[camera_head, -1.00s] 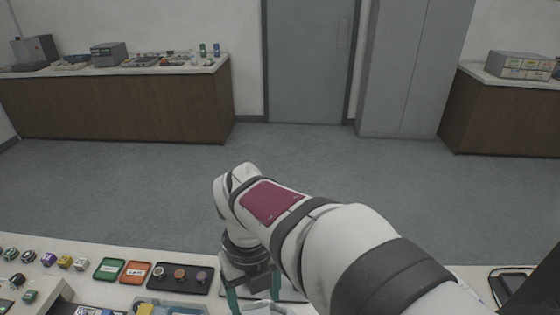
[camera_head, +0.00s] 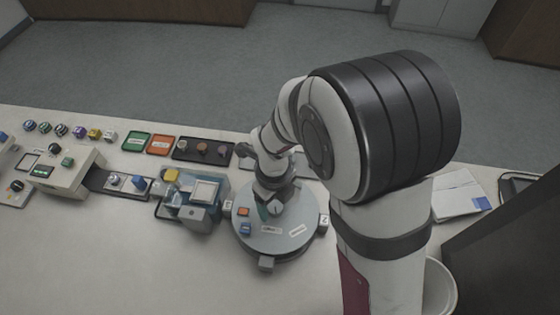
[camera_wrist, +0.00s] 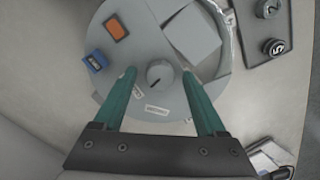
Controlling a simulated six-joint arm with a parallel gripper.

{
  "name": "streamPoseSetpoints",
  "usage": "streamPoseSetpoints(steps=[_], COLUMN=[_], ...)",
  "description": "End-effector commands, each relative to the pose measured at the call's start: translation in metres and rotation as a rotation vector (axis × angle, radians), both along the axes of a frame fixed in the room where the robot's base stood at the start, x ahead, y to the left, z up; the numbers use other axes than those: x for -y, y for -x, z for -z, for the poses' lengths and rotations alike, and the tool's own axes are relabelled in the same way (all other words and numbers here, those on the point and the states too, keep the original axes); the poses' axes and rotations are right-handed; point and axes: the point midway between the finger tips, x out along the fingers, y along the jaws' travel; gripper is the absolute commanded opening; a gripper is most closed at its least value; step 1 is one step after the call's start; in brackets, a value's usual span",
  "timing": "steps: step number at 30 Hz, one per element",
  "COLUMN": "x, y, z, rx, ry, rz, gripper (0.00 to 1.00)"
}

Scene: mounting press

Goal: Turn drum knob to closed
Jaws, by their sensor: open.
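The drum (camera_head: 258,241) is a round grey disc-topped unit on the bench, with labels on its top; it also shows in the wrist view (camera_wrist: 172,118). The drum knob (camera_wrist: 159,74) is a small grey round knob with a dark pointer line near the disc's middle. My gripper (camera_wrist: 158,72) is open, with its two green fingers on either side of the knob in the wrist view. I cannot tell how far above the knob the fingertips are. In the head view my wrist hides part of the drum. An orange square (camera_wrist: 116,28) and a blue block (camera_wrist: 96,61) are on the disc.
A blue-grey machine with a yellow part (camera_head: 172,175) stands left of the drum. A black tray (camera_head: 203,150) with round pieces lies behind it. Green (camera_head: 136,142) and orange trays (camera_head: 161,145) are farther left. Papers (camera_head: 460,196) lie at right. The front bench is clear.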

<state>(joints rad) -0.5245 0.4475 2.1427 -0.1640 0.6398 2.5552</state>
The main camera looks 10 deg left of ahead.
Motion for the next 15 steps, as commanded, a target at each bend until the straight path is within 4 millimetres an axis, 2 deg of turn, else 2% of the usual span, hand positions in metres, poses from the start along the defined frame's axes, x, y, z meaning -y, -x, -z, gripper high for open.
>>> streamPoseSetpoints(steps=[7,15], x=[-0.0001,-0.0001], y=[-0.0001,-0.0001], z=[0.0009,0.0007], rx=[0.000,0.000], ry=[0.000,0.000], rz=[0.000,0.000], gripper=[0.74,0.25])
